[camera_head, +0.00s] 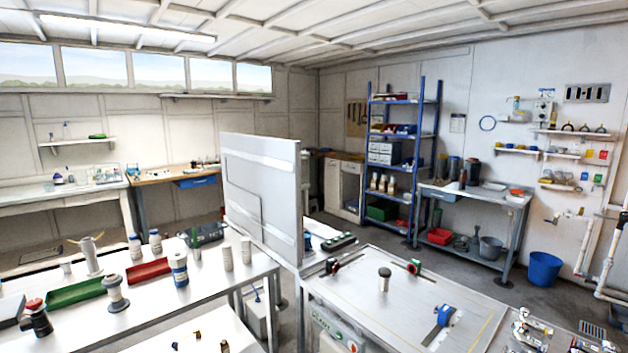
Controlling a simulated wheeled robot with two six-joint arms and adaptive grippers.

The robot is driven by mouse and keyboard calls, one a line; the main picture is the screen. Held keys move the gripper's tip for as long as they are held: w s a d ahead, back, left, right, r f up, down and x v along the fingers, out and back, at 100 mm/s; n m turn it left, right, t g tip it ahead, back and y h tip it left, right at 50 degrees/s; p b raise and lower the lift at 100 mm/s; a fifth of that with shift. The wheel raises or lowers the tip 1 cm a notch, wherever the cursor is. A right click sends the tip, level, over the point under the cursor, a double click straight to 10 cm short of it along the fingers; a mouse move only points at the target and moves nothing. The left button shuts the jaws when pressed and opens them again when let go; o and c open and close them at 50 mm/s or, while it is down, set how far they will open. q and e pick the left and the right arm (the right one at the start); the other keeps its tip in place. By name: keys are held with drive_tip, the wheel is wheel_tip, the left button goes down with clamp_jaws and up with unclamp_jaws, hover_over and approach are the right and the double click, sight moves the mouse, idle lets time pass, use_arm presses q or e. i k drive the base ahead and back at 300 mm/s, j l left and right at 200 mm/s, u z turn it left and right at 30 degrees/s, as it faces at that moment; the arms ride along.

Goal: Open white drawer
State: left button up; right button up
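I cannot tell for certain which thing is the white drawer. A white cabinet (345,187) with closed-looking fronts stands under a wooden counter at the back, left of the blue shelf rack. Small white drawer boxes (384,153) sit on the middle of that rack and look shut. Both are far off and small in the picture. I cannot make out either of my grippers in the head view.
A white bench (215,285) with bottles and trays stands front left. A tall white panel (262,195) rises behind it. A grey worktable (400,305) stands front right. The blue rack (421,150) and a blue bucket (544,268) are farther back. Open floor lies between.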

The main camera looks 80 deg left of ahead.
sight(93, 193)
drive_tip(key=u, duration=4.25)
drive_tip(key=i+j+u, duration=0.75)
drive_tip(key=u, duration=0.15)
